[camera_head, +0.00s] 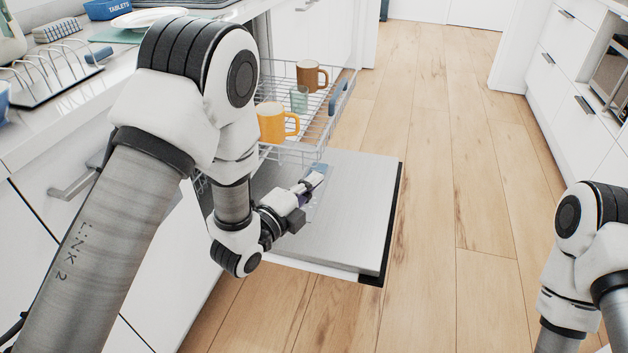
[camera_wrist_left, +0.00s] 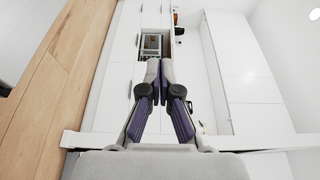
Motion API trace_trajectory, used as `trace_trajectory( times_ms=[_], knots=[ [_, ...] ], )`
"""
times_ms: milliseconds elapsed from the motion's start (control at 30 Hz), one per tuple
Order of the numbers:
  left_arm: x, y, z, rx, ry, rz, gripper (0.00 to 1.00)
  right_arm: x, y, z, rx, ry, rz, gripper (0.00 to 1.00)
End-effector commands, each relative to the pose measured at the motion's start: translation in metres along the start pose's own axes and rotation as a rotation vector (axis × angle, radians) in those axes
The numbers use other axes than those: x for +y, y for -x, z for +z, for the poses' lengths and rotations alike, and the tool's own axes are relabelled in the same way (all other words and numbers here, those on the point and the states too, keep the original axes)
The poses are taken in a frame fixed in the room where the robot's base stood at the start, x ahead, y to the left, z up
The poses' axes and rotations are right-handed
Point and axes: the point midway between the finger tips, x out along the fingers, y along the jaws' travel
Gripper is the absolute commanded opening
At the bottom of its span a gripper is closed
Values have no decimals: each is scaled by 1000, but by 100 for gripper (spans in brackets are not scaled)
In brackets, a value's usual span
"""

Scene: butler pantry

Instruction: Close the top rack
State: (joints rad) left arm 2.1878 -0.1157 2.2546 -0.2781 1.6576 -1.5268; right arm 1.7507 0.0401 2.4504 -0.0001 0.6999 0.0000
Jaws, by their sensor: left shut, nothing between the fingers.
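The top rack (camera_head: 296,152) is a wire dishwasher rack, pulled out over the open dishwasher door (camera_head: 345,215). It holds a brown mug (camera_head: 312,75), a yellow mug (camera_head: 274,122) and a greenish glass (camera_head: 299,98). A blue-grey handle piece (camera_head: 340,96) sits on its outer side. My left gripper (camera_head: 314,182) is in front of the rack's near side, over the lowered door, apart from the mugs. In the left wrist view its fingers (camera_wrist_left: 159,75) are together with nothing between them. Part of the rack is hidden behind my left arm. My right gripper is out of view.
The counter at left holds a white plate (camera_head: 150,18), a wire plate holder (camera_head: 50,70) and a blue tablets box (camera_head: 106,8). White cabinets (camera_head: 568,48) stand at right. The wooden floor (camera_head: 455,150) between is clear.

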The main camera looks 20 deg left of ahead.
Motion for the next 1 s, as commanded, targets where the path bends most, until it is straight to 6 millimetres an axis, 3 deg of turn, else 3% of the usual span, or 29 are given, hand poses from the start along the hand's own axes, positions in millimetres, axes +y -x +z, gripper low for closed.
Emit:
trace_trajectory(
  times_ms=[400, 600, 1000],
  knots=[
    [1, -88, 0, 1, -1, -3, 0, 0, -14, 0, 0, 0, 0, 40],
    [1, -75, 32, -5, 4, 0, 0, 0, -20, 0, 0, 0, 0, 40],
    [0, -72, 38, -1, 1, 1, 0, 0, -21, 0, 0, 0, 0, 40]
  ],
)
